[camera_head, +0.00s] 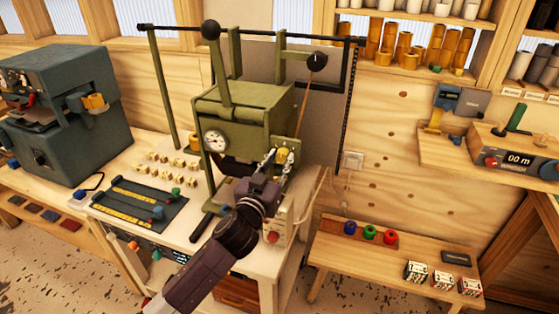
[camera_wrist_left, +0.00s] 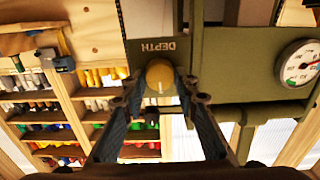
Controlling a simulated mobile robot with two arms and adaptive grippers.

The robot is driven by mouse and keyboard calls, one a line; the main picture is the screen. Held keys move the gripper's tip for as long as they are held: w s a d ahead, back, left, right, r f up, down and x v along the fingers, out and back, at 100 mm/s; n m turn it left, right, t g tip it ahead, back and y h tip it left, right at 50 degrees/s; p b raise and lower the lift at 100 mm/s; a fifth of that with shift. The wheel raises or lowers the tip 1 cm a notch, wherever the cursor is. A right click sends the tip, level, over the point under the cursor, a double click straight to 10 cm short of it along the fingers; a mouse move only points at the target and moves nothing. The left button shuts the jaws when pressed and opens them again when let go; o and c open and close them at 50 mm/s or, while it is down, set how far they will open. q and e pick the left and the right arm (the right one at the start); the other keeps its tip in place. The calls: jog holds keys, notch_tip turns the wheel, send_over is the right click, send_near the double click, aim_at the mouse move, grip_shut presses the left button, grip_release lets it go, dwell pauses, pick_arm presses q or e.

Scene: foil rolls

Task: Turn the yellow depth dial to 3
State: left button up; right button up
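The yellow depth dial (camera_head: 283,153) is on the front of the green press (camera_head: 252,110). In the left wrist view the round dial (camera_wrist_left: 160,76) sits just below the word DEPTH, which appears upside down. A pale mark on the dial points to the bottom of that picture. No numbers around it are readable. My left gripper (camera_head: 279,159) is at the dial, and its two fingers (camera_wrist_left: 160,84) stand on either side of it. They look open around the dial; I cannot tell whether they touch it. My right gripper is not in view.
A black-knobbed lever (camera_head: 211,30) rises from the press, and a round gauge (camera_head: 215,140) is on its face. A tray with dark rods (camera_head: 140,203) and small pale blocks (camera_head: 172,161) lie on the bench. A low bench (camera_head: 390,260) stands at right.

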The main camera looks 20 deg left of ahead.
pick_arm(q)
jog(key=c, duration=0.3)
jog(key=m+p, duration=0.1)
jog(key=m, duration=0.3)
jog(key=shift+d, duration=0.1)
jog(key=m+p, duration=0.1)
jog(key=m, duration=0.2)
jog(key=shift+f+m, duration=0.1)
jog(key=shift+m, duration=1.4)
jog(key=shift+p, duration=0.3)
jog(key=o, duration=1.1)
jog(key=shift+o, duration=0.2)
jog(key=shift+d, duration=0.1)
